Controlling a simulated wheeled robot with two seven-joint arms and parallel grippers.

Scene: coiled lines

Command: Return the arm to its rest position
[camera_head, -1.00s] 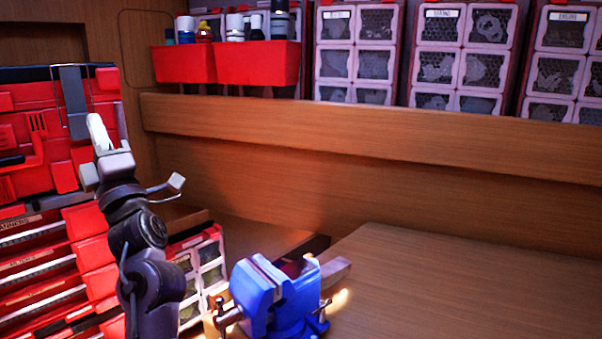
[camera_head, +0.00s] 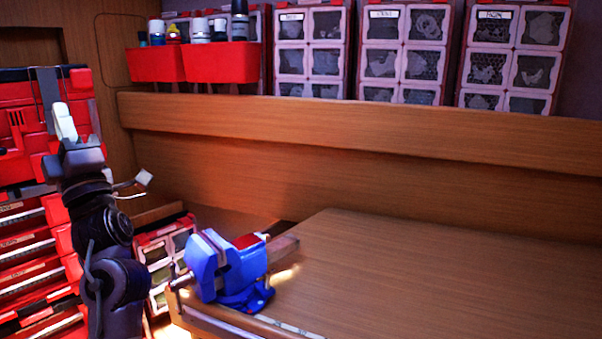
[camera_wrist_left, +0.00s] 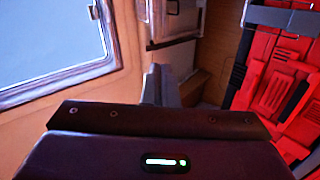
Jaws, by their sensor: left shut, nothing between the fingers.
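My left arm rises at the left of the head view, with its gripper (camera_head: 65,122) pointing up in front of the red tool wall. The fingers are together, with nothing between them. In the left wrist view the shut fingers (camera_wrist_left: 158,85) show as a grey block beyond the dark gripper body. The gripper touches nothing that I can see. My right arm and gripper are in neither view.
A blue vise (camera_head: 228,268) is fixed at the workbench's (camera_head: 420,280) left corner, right of my arm. Red bins (camera_head: 222,62) with bottles and small-part cabinets (camera_head: 405,52) stand on the shelf. Red drawers (camera_head: 30,260) are behind my arm. The bench top is clear.

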